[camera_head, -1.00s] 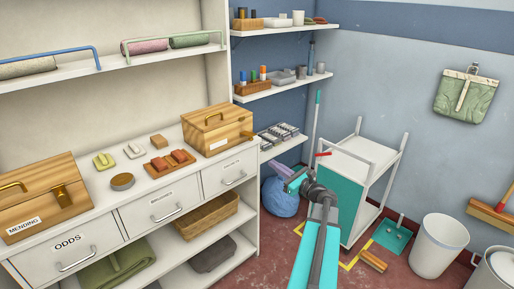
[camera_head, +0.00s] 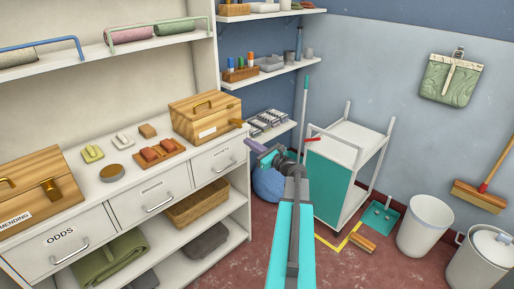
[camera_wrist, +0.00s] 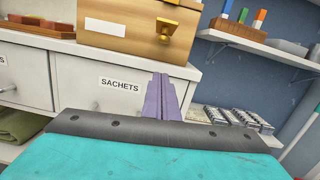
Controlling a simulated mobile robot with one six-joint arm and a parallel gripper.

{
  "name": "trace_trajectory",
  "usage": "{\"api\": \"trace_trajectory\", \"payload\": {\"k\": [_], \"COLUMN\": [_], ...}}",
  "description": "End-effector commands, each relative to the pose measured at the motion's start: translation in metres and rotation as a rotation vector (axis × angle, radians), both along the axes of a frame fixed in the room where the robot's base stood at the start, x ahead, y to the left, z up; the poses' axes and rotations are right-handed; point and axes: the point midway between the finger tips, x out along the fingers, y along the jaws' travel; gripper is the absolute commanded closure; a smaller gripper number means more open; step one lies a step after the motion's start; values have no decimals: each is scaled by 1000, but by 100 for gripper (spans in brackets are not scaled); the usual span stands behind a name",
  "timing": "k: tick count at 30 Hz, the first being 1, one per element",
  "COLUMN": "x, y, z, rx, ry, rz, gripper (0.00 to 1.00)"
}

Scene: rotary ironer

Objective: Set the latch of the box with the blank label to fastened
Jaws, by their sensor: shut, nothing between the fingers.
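The wooden box with a blank white label (camera_head: 207,132) stands on the counter's right end, lid down, with a handle on top. In the wrist view, the front of this wooden box (camera_wrist: 125,35) fills the upper part, with its white label at the upper left. Its brass latch (camera_wrist: 166,28) shows on the front; I cannot tell for sure whether it is fastened. My gripper (camera_head: 254,147), with purple fingers, is right of the box and apart from it. In the wrist view my gripper (camera_wrist: 160,82) is shut and empty, below the latch, before the SACHETS drawer.
A second wooden box, labelled MENDING (camera_head: 40,195), stands at the counter's left. A tray with reddish blocks (camera_head: 158,153) and small items lie between the boxes. A shelf with grey packets (camera_head: 268,122) is right of the counter. A white trolley (camera_head: 345,160) stands further right.

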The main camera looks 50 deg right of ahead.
Motion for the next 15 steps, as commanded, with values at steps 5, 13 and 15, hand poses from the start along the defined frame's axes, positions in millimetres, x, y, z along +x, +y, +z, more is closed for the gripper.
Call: {"api": "trace_trajectory", "payload": {"k": [5,13,15], "x": [18,21,22], "y": [0,2,2], "z": [14,37,40], "rx": [-2,-1,0], "ry": [-1,0,0], "rz": [0,0,0], "gripper": [100,100,100]}}
